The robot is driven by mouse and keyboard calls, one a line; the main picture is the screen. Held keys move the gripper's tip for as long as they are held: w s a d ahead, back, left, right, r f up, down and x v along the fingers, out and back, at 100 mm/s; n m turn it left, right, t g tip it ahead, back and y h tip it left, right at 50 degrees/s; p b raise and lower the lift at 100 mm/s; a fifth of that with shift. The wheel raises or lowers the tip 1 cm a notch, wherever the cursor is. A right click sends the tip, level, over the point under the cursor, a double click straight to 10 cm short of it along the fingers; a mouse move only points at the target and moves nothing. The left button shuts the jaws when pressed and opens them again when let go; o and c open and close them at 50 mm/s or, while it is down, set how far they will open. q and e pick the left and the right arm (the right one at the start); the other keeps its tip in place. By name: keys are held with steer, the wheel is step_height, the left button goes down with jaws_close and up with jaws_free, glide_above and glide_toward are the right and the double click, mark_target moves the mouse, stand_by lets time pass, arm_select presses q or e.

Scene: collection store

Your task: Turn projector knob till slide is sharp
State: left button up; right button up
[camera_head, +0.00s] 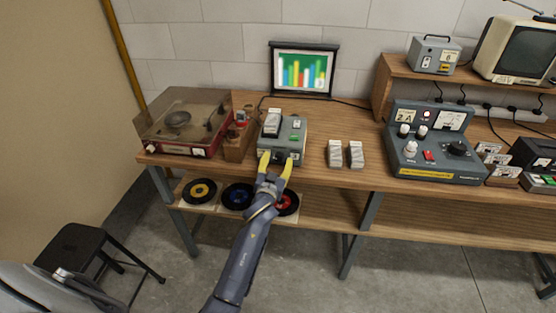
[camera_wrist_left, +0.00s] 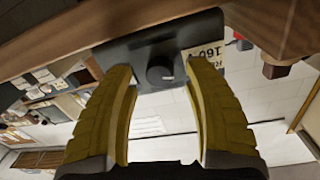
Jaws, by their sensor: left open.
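The slide projector (camera_head: 293,127) is a grey box on the wooden bench, with a slide holder on its top left and a green button on top. Its dark round knob (camera_wrist_left: 160,72) shows on the front face in the left wrist view. My left gripper (camera_head: 276,157) is open, with its yellow fingers pointing at the projector's front. In the wrist view the fingers (camera_wrist_left: 160,82) stand on either side of the knob; I cannot tell if they touch it. The small screen (camera_head: 302,71) behind shows coloured bars on green and white, with fairly clear edges. My right gripper is not in view.
A record player (camera_head: 184,122) with a clear lid stands to the left. Two white slide boxes (camera_head: 345,154) stand to the right, then a grey control unit (camera_head: 436,142). Records lie on the lower shelf (camera_head: 325,213). A black stool (camera_head: 82,247) stands at lower left.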

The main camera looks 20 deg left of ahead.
arm_select(q)
steer(key=shift+w+a, duration=0.1)
steer(key=shift+w, duration=0.5)
jaws_close()
